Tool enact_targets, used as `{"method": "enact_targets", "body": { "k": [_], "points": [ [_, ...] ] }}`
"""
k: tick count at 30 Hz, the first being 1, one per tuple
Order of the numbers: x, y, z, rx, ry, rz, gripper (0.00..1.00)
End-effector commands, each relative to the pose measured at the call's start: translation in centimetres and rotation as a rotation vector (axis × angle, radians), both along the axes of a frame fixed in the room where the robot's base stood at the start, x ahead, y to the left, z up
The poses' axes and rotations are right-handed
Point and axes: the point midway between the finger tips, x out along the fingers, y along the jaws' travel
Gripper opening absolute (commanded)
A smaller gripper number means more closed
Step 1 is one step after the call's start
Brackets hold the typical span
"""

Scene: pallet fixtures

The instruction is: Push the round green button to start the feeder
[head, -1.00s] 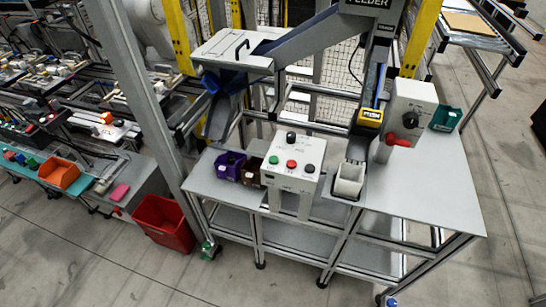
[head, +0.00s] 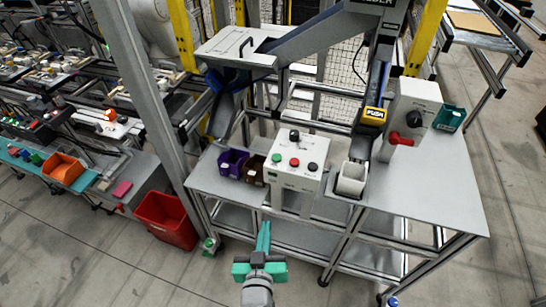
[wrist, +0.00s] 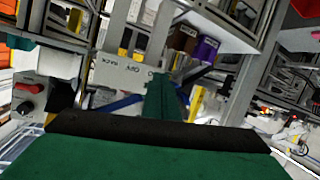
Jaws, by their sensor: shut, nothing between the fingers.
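The round green button (head: 276,158) is at the left of a row of buttons on the white control box (head: 297,178), beside a red button (head: 294,162) and a dark one (head: 312,166). A black knob (head: 294,135) sits above them. My gripper (head: 264,226) is in front of and below the box in the head view, its teal fingers shut, empty and pointing toward the table. It is apart from the button. In the wrist view the shut fingers (wrist: 163,98) cover part of the box (wrist: 120,78), and the green button cannot be made out.
A purple bin (head: 232,162) and a brown bin (head: 254,170) stand left of the box. A white cup (head: 352,180) stands right of it, below the feeder chute. A second box (head: 412,112) with a red handle is further right.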

Motion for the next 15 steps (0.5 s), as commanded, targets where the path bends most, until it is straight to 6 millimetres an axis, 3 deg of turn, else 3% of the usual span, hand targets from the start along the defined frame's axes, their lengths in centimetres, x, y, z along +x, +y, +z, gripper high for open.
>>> {"method": "enact_targets", "body": {
  "k": [1,6,15],
  "points": [
    [1.6,0.2,1.5,0.001,-0.012,-0.016,0.0],
    [5.3,0.4,5.5,0.013,-0.017,-0.087,0.0],
    [9.3,0.8,13.2,0.085,-0.025,-0.223,0.0]
  ]
}}
